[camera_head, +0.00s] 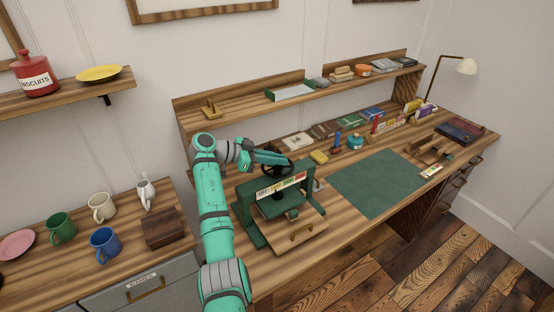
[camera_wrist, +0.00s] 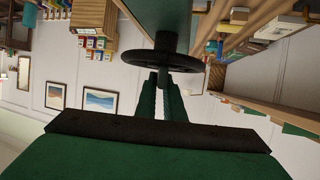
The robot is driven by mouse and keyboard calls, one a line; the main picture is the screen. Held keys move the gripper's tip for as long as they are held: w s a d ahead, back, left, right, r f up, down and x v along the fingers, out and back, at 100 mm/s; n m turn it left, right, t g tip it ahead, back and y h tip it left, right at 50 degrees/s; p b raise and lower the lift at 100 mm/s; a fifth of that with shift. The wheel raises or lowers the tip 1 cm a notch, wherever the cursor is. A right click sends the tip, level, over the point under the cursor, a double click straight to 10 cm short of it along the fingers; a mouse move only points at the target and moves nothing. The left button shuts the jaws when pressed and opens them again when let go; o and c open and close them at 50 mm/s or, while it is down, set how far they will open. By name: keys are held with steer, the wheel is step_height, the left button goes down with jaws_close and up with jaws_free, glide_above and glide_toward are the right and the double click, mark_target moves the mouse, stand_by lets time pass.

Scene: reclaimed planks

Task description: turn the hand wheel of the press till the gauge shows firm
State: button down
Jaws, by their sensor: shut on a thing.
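The green press (camera_head: 248,222) stands on the desk, left of the green mat. Its black hand wheel (camera_head: 279,175) sits on top, partly hidden by my gripper. The wheel also shows in the wrist view (camera_wrist: 195,62), with its dark hub behind the rim. My gripper (camera_head: 289,162) reaches the wheel from the left; in the wrist view its fingers (camera_wrist: 160,82) are shut on the near rim. The gauge (camera_head: 284,186) is a strip of pale, yellow, green and red parts on the press's front. Its lettering and reading are too small to tell.
The green mat (camera_head: 378,184) lies clear to the right. Books (camera_head: 350,121) and small items line the desk's back under a raised shelf (camera_head: 240,103). A wooden board (camera_head: 300,238) lies before the press. Mugs (camera_head: 104,242) stand on the left cabinet.

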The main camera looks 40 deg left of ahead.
steer(key=shift+w+m+g+h, duration=0.1)
steer(key=shift+m+g+h, duration=0.2)
stand_by(0.4)
steer(key=c, duration=1.9)
jaws_free()
steer(key=shift+o, duration=0.2)
steer(key=shift+a, duration=0.1)
steer(key=v, duration=1)
steer(key=shift+s+r, duration=0.2)
steer(key=shift+s, duration=0.15)
steer(key=shift+w+a, duration=0.1)
